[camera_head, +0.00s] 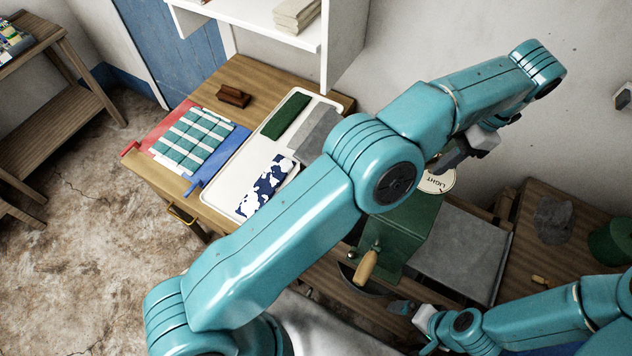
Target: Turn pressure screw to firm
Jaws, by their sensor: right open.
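A green machine (408,232) stands right of centre, with a wooden crank handle (367,266) on its front. On top sits a round pale dial (437,183) that reads "LIGHT"; its upper part is hidden behind my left arm and gripper. I cannot make out the pressure screw itself. My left gripper (447,161) is just above the dial, its dark fingers pointing down-left; I cannot tell whether they are apart or touch anything. My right gripper (402,308) is open, low in the picture, below and right of the crank handle and apart from it.
A wooden table (235,75) holds a white tray (240,168) with folded cloths, a striped cloth (193,138) and a brown block (233,96). A grey slab (462,250) lies right of the machine. A green pot (610,242) stands at far right. A white shelf (265,22) hangs above.

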